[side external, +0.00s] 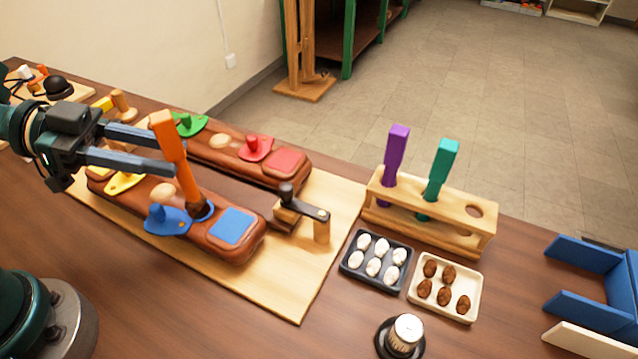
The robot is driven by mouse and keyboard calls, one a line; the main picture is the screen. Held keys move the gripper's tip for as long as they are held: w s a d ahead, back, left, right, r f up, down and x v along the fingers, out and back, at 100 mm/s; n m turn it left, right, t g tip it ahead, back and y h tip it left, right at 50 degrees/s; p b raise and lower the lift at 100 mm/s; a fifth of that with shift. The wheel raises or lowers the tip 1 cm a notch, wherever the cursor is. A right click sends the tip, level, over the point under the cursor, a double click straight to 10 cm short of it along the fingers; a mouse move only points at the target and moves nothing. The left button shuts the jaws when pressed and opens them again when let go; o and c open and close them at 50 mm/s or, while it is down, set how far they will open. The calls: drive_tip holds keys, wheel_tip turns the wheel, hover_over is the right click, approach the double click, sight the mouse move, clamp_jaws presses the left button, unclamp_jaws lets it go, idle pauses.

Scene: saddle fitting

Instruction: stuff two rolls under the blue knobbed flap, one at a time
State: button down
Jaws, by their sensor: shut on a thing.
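My gripper (168,152) is shut on an orange tool (172,140), held nearly upright with a slight tilt. The tool's lower end reaches down to the right edge of the blue knobbed flap (168,222). A dark brown patch shows at the tool's tip; I cannot tell whether it is a roll or an opening. The flap lies on the near brown saddle pad (195,248), left of a flat blue patch (233,227). Brown rolls (444,297) lie in a cream tray (474,283), with one place empty. White rolls (373,267) fill a dark tray (347,268).
A wooden rack (440,232) holds a purple tool (396,155) and a teal tool (440,170), with an empty hole at its right. A dark-handled clamp (300,205) stands by the pad's right end.

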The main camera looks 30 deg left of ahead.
sight(178, 178)
drive_tip(key=shift+f, duration=1.85)
idle(0.7)
wheel_tip(178, 178, up, 8)
idle(1.1)
idle(0.5)
drive_tip(key=w+a+n+t+y, duration=0.4)
drive_tip(key=n+t, duration=0.1)
wheel_tip(178, 178, up, 8)
drive_tip(key=w+a+n+t+y, duration=0.1)
drive_tip(key=a+n+t+y, duration=0.1)
drive_tip(key=n+y, duration=0.2)
drive_tip(key=shift+w+a+y, duration=0.2)
drive_tip(key=shift+w+y, duration=0.05)
drive_tip(key=shift+y, duration=0.05)
